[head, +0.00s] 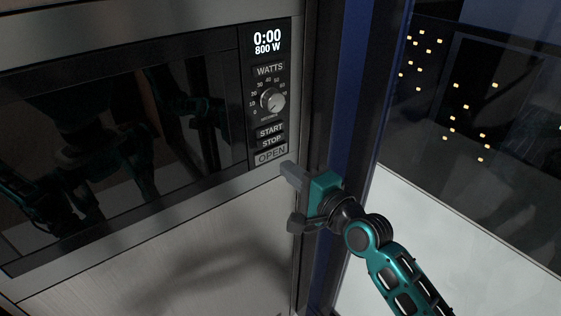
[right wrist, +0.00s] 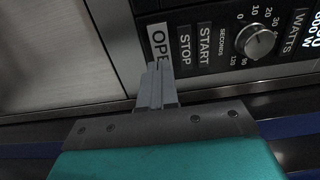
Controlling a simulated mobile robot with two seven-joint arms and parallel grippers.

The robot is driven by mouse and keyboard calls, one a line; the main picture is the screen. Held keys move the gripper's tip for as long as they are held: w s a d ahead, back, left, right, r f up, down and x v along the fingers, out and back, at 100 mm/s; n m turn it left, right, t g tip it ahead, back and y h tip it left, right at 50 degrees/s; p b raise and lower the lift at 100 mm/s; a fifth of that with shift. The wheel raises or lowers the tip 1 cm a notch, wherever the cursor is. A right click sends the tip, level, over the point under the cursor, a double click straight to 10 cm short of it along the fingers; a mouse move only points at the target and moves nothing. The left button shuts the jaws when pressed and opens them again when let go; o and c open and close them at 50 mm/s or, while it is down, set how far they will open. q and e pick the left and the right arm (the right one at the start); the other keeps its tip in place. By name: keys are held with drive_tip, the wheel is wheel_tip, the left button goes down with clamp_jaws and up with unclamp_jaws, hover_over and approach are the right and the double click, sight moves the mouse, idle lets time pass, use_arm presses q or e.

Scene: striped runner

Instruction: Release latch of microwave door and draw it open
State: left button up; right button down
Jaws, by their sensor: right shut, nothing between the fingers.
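The microwave (head: 110,130) is built into the wall, with a dark glass door that looks closed and flush with its frame. Its OPEN button (head: 271,155) is at the bottom of the control panel, below START and STOP. In the right wrist view the OPEN button (right wrist: 159,40) is partly hidden by the fingertips. My right gripper (head: 289,168) is shut and empty, its fingertips at the lower right of the button. I cannot tell whether they touch it. The shut fingers also show in the right wrist view (right wrist: 157,85). My left gripper shows only as part of dim reflections, if at all.
The dial (head: 272,100) and the display (head: 267,42), reading 0:00 and 800 W, are above the buttons. A dark blue-edged vertical panel (head: 355,90) stands close to the right of the microwave, by my right arm. A pale plain panel (head: 150,270) lies below the microwave.

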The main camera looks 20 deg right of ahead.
sight(271, 153)
drive_tip(key=shift+x, duration=1.95)
drive_tip(key=shift+w+a+r, duration=0.2)
drive_tip(key=shift+w, duration=0.3)
drive_tip(key=shift+w+r, duration=0.1)
drive_tip(key=shift+p, duration=0.35)
